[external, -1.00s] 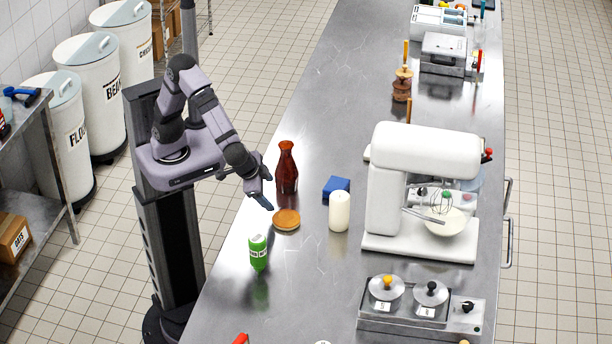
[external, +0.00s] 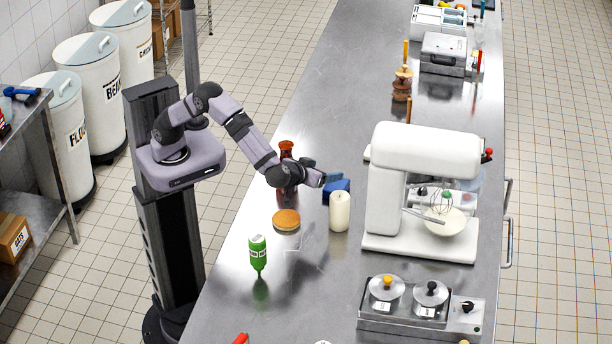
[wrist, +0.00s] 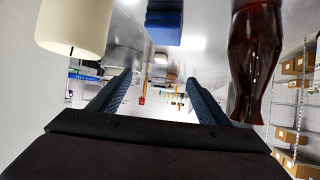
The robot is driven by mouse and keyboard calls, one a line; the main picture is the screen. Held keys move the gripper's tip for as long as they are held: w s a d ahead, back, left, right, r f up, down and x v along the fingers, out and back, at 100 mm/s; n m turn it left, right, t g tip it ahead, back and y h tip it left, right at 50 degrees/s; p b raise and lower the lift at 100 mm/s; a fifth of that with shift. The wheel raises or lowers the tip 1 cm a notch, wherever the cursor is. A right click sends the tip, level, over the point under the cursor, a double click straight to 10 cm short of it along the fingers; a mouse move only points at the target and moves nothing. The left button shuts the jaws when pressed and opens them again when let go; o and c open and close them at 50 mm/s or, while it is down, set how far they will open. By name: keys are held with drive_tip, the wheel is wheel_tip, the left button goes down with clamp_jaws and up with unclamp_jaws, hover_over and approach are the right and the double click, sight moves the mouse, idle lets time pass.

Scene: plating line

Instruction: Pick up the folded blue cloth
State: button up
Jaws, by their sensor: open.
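The folded blue cloth (external: 336,190) lies on the steel counter, partly hidden behind my gripper in the external view. In the wrist view the blue cloth (wrist: 164,24) is at the top centre, beyond the two fingers.
A white candle (external: 339,212) stands close in front of the cloth. A red-brown glass vase (external: 286,149) stands to its left, partly behind my wrist. A white mixer (external: 384,200) is to the right.

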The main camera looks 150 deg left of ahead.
approach(336, 184)
drive_tip(key=shift+a+f+b, duration=0.3)
drive_tip(key=shift+f+b, duration=0.05)
drive_tip(key=shift+b, duration=0.1)
drive_tip(key=shift+p+x, duration=0.3)
drive_tip(key=shift+x, duration=0.6)
drive_tip(key=shift+s+a, duration=0.15)
drive_tip(key=shift+a, duration=0.15)
drive_tip(key=shift+p+x, duration=0.65)
drive_tip(key=shift+x, duration=1.9)
drive_tip(key=c, duration=0.9)
